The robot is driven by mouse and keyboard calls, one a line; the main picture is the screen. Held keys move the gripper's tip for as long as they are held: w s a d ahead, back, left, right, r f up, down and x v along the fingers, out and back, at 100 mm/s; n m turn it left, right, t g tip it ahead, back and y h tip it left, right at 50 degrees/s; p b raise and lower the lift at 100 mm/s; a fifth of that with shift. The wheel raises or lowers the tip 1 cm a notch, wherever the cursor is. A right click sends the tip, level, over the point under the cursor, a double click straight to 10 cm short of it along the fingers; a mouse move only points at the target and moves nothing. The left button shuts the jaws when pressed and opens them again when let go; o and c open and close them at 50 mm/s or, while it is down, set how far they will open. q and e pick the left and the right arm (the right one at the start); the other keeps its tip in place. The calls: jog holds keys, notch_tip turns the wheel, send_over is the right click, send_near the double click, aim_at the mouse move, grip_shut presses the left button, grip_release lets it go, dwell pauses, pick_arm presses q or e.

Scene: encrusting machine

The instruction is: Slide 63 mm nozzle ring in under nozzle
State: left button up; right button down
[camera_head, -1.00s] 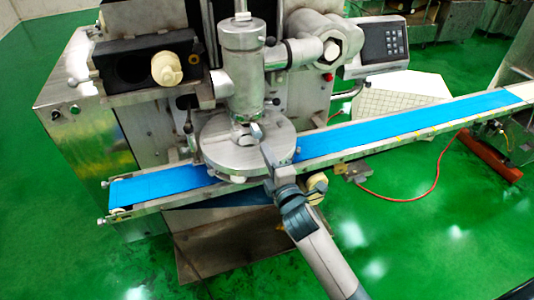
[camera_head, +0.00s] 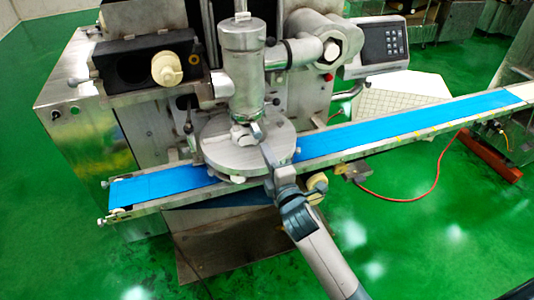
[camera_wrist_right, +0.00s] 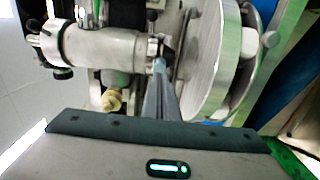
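The nozzle (camera_head: 242,75) is the upright grey metal cylinder above a round metal disc (camera_head: 220,155) in the head view. A small pale ring-like piece, seemingly the nozzle ring (camera_head: 240,137), shows at the nozzle's lower end, just above the disc. My right gripper (camera_head: 257,131) reaches in from the front, its fingertips at this piece. In the right wrist view, the gripper's narrow fingers (camera_wrist_right: 160,72) lie close together, pointing into the gap between nozzle (camera_wrist_right: 105,46) and disc (camera_wrist_right: 205,60). They appear closed on the ring, whose outline is mostly hidden. My left gripper is out of view.
A blue conveyor belt (camera_head: 400,120) runs past the disc on both sides. A horizontal pipe (camera_head: 290,53) joins the nozzle from the right. A control panel (camera_head: 383,42) stands behind right. A pale knob (camera_head: 166,68) sticks out at left.

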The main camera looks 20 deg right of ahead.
aim_at(258, 136)
jog(key=shift+w, duration=0.1)
jog(key=shift+w+a, duration=0.1)
jog(key=shift+w, duration=2.2)
jog(key=shift+s, duration=0.15)
jog(key=s+p, duration=0.3)
jog(key=s, duration=0.7)
jog(key=shift+d, duration=0.2)
jog(key=shift+w, duration=0.1)
